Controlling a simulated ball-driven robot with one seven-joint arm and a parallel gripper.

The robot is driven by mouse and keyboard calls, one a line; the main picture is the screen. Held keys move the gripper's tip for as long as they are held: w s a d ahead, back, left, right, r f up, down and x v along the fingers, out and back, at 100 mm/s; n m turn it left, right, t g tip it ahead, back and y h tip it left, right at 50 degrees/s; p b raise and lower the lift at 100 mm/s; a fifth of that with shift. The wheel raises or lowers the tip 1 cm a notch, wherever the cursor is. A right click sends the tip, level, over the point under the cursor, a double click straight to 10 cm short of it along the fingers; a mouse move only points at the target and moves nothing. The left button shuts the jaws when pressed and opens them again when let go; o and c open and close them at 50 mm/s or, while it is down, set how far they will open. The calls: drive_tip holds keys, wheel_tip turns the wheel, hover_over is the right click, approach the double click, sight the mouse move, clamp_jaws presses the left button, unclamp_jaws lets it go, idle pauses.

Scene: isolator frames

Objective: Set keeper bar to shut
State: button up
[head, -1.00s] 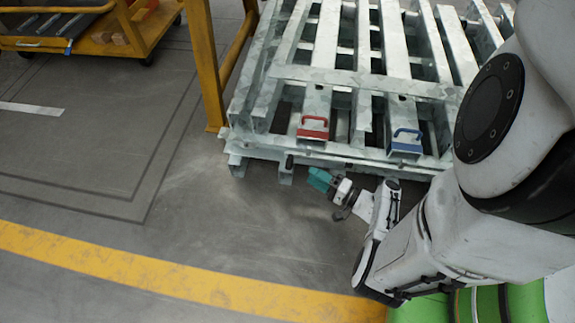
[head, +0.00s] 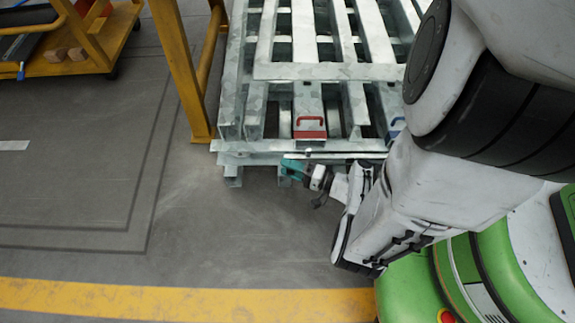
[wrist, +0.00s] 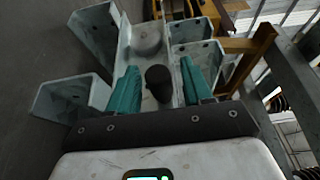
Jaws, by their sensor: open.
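My gripper (head: 293,168) is at the front lower edge of the galvanised frame (head: 330,72), left of centre. In the wrist view its two teal fingers (wrist: 160,88) are open, one on each side of a dark round knob (wrist: 158,78). I cannot tell whether they touch it. Behind the knob is a galvanised plate with a round boss (wrist: 147,38). I cannot tell for sure which part is the keeper bar or its position. A red handled block (head: 310,127) sits above my gripper; a blue one (head: 396,127) is partly hidden by my arm.
A yellow post (head: 182,70) stands just left of the frame. A yellow cart (head: 75,62) is at the upper left. The floor left of my gripper is clear, with a yellow line (head: 150,302) across it. Open-ended galvanised tubes (wrist: 70,97) flank the fingers in the wrist view.

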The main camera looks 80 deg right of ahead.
clamp_jaws()
idle(0.3)
drive_tip(key=shift+w+a, duration=0.2)
drive_tip(key=shift+w, duration=1)
drive_tip(key=shift+w+a, duration=0.15)
drive_tip(key=shift+w, duration=1)
unclamp_jaws()
